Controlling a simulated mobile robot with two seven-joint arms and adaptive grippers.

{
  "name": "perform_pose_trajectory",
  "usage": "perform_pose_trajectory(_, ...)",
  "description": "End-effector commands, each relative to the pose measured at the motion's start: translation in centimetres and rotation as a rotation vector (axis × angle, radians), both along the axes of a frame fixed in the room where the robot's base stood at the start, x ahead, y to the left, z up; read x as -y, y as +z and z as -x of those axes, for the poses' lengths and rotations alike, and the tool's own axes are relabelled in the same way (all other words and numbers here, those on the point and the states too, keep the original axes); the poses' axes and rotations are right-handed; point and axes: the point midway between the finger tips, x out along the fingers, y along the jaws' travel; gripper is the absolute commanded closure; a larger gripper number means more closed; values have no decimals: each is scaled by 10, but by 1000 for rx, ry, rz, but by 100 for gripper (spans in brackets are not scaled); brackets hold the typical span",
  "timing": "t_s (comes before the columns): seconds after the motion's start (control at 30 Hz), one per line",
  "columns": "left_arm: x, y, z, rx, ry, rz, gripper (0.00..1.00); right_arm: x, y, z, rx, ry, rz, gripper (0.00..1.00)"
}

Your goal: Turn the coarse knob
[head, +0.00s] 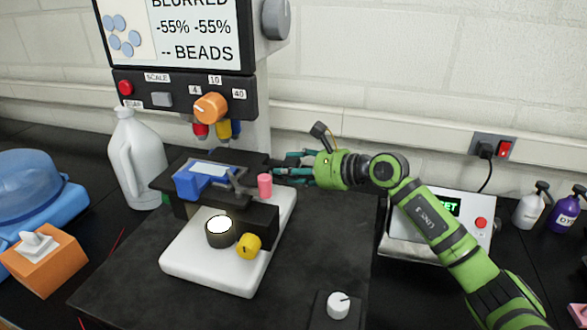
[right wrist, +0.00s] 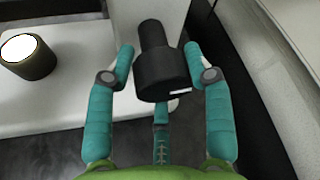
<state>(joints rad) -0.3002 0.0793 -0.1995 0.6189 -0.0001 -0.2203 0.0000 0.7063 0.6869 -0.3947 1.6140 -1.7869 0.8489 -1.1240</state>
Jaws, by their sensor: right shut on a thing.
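The microscope (head: 215,268) stands on a dark mat, with a white base and a black stage. In the right wrist view a black stepped knob (right wrist: 163,70), which looks like the coarse knob, sticks out from the microscope's pale column. My right gripper (head: 285,172) reaches in from the right at stage height. In the right wrist view its teal fingers (right wrist: 160,62) close on the knob from both sides. In the head view the fingers hide the knob. My left gripper is not in view.
A screen (head: 175,35) reads BLURRED, -55% -55%, -- BEADS. Below it is an orange scale knob (head: 210,108). A yellow knob (head: 248,245) and a pink cylinder (head: 265,186) are close by. A white jug (head: 137,165) stands left; a boxy device (head: 440,215) stands right.

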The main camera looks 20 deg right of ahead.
Motion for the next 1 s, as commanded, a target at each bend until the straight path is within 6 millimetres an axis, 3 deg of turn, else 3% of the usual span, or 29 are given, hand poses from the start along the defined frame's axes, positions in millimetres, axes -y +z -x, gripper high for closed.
perform_pose_trajectory(0.03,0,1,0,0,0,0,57,2,11,-3,-11,-6,-30,81)
perform_pose_trajectory(0.5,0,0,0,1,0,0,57,3,11,-4,-285,-7,-219,81)
perform_pose_trajectory(1.0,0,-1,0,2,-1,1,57,3,11,-4,-374,-6,-276,81)
